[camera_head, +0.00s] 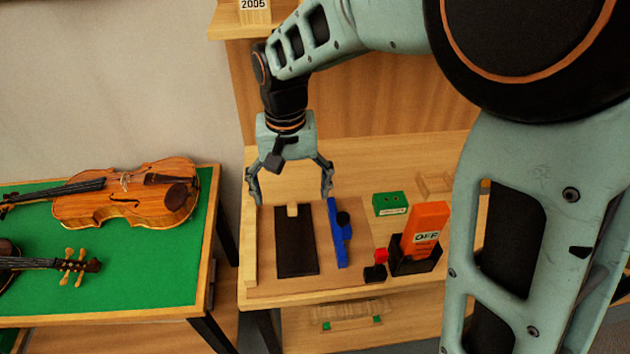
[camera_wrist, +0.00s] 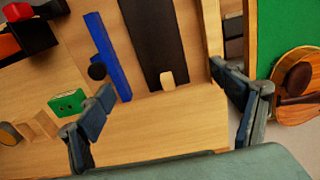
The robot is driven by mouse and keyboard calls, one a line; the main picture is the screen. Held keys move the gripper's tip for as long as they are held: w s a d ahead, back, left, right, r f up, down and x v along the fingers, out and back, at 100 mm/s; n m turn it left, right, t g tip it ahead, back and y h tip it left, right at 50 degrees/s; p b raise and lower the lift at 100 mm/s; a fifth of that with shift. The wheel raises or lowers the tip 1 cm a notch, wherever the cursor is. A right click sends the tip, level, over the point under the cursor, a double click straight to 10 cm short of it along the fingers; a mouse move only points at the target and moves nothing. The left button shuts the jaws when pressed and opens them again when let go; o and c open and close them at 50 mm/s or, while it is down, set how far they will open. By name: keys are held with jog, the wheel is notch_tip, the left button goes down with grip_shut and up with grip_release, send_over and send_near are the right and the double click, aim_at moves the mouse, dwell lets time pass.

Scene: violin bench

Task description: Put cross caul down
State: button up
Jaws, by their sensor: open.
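A small pale wooden block (camera_head: 292,210), which looks like the cross caul, lies at the far end of a dark flat board (camera_head: 296,245) on the bench. The block also shows in the wrist view (camera_wrist: 167,80), on the end of the dark board (camera_wrist: 150,35). My gripper (camera_head: 291,196) is open, with nothing between its fingers. It points down above the bench, near the block. In the wrist view my fingers (camera_wrist: 163,84) are wide apart, one on each side of the block. I cannot tell the exact height.
A blue bar (camera_head: 335,235) with a black knob lies right of the dark board. A green box (camera_head: 390,204), a black holder (camera_head: 414,262) with an orange OFF piece (camera_head: 425,230), and a red-and-black piece (camera_head: 376,270) stand further right. Violins lie on the green-topped table (camera_head: 150,260) at left.

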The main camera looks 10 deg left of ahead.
aim_at(294, 234)
jog(key=f, duration=1.1)
jog(key=shift+s+f, duration=0.3)
jog(key=shift+f, duration=0.1)
jog(key=c, duration=1.5)
jog(key=shift+r, duration=0.1)
jog(key=shift+r, duration=0.1)
